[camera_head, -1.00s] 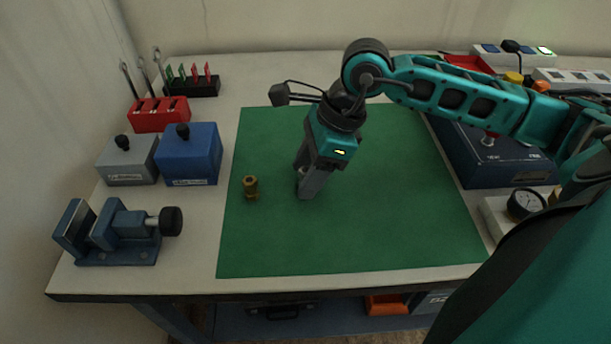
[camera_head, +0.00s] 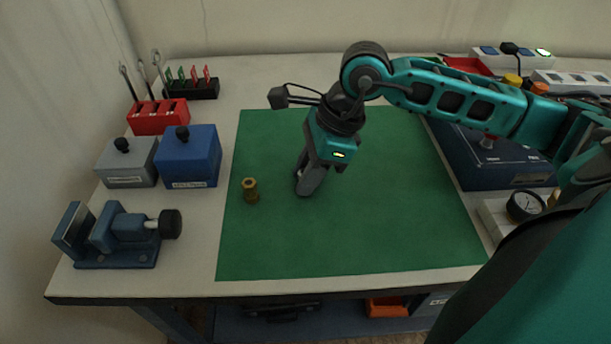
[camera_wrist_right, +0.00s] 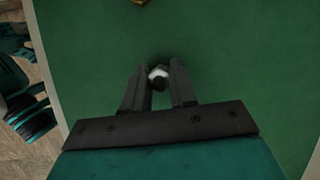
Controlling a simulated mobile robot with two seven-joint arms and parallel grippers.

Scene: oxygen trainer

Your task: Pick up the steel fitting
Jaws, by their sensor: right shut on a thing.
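The steel fitting (camera_wrist_right: 158,74) shows in the right wrist view as a small light metal piece with a dark bore, between the two fingers. My right gripper (camera_head: 307,188) is low over the green mat and shut on the fitting. It also shows in the right wrist view (camera_wrist_right: 160,88). In the head view the fingers hide the fitting. A brass fitting (camera_head: 250,189) stands upright on the mat to the left of the gripper, apart from it. My left gripper is not in view.
The green mat (camera_head: 400,230) is mostly clear. To its left are a blue vise (camera_head: 125,235), a blue box (camera_head: 189,157) and a grey box (camera_head: 127,163). A dark blue unit (camera_head: 480,160) and a gauge (camera_head: 524,205) stand at the right.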

